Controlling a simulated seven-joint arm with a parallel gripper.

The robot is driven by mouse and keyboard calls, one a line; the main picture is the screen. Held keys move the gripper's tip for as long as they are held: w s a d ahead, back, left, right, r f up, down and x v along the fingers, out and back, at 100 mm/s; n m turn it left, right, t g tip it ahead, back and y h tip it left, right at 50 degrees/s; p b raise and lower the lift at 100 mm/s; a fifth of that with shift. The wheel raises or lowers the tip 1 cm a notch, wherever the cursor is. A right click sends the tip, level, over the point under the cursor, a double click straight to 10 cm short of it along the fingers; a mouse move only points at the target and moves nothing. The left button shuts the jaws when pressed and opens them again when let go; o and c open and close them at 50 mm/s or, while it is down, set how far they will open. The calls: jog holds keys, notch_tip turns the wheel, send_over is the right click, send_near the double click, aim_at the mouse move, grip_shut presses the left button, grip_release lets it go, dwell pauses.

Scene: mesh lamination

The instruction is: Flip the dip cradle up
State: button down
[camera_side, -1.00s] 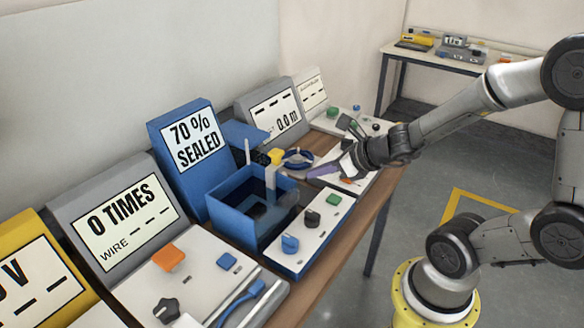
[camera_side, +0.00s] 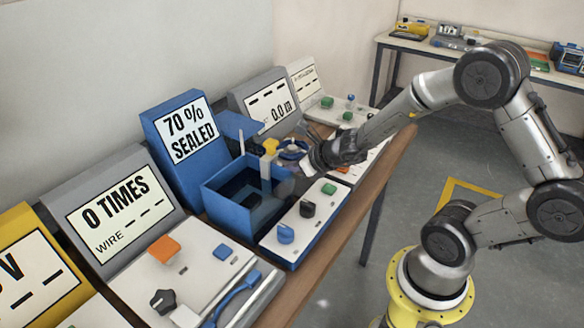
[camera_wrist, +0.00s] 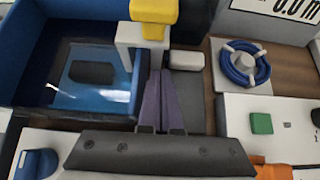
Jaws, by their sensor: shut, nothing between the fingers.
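The blue tank (camera_side: 225,205) stands open in front of the blue "70 % SEALED" display (camera_side: 187,130). At its right rim is a pale bracket with a yellow block on top, which I take to be the dip cradle's arm (camera_wrist: 130,38); the yellow block (camera_side: 270,146) also shows in the side view. A dark rectangular piece (camera_wrist: 92,72) shows down inside the tank. My gripper (camera_wrist: 159,76) is shut and empty, its purple fingers just right of the bracket and below the yellow block in the wrist view. Contact cannot be told. In the side view my gripper (camera_side: 308,165) is right of the tank.
A blue wire coil (camera_wrist: 243,65) sits on a pale holder right of my fingers. A white panel (camera_side: 305,225) with blue, black and green controls lies along the tank's front. More consoles stand on both sides along the bench.

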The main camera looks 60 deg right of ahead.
aim_at(276, 153)
notch_tip(276, 153, up, 4)
dwell(0.5)
notch_tip(276, 153, up, 7)
dwell(0.9)
jog(key=shift+w+r, duration=0.1)
jog(key=shift+s+f, duration=0.2)
jog(key=shift+f, duration=2.1)
jog(key=v, duration=0.9)
jog(key=shift+s+r, duration=0.15)
jog(key=shift+s, duration=0.25)
